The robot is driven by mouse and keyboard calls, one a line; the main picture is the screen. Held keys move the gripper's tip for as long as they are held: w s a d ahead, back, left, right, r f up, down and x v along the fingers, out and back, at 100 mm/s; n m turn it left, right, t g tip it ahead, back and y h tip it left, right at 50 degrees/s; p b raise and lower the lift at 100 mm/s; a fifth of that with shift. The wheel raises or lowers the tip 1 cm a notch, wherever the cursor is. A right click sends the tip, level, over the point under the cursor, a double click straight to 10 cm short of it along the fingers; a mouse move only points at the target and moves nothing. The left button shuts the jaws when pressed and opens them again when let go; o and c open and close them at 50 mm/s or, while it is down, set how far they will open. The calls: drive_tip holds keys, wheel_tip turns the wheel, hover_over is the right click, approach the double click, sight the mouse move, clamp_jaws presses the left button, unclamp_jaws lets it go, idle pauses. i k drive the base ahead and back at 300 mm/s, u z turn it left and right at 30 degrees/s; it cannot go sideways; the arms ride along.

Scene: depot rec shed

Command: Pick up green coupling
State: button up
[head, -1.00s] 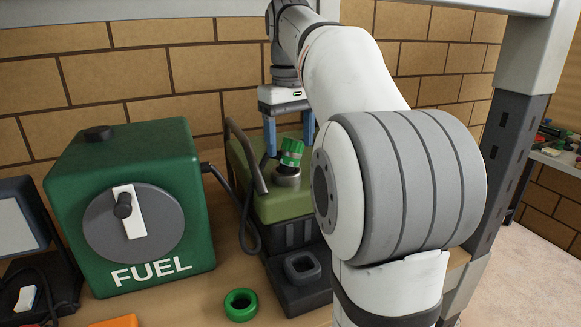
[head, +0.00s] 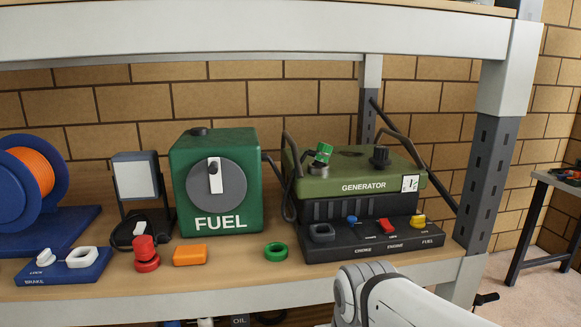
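A green ribbed piece (head: 323,152) sits tilted in the grey filler neck (head: 318,168) on top of the olive generator (head: 360,180). A separate green ring (head: 276,257) lies flat on the wooden shelf, between the fuel box and the black switch panel. I cannot tell which of these green parts is the coupling. My gripper is out of view. Only part of my white arm shows at the bottom right, in front of the shelf edge and apart from both green parts.
A green FUEL box (head: 222,223), red stacked rings (head: 146,265) and an orange block (head: 190,255) stand to the left. The black switch panel (head: 350,252) lies in front of the generator. A shelf post (head: 480,180) stands at the right, and a beam crosses above.

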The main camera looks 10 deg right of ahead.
sight(321, 155)
drive_tip(key=k, duration=1.15)
drive_tip(key=u, duration=0.45)
drive_tip(key=i, duration=2.1)
drive_tip(key=z, duration=1.05)
drive_tip(key=i, duration=0.25)
drive_tip(key=z, duration=0.15)
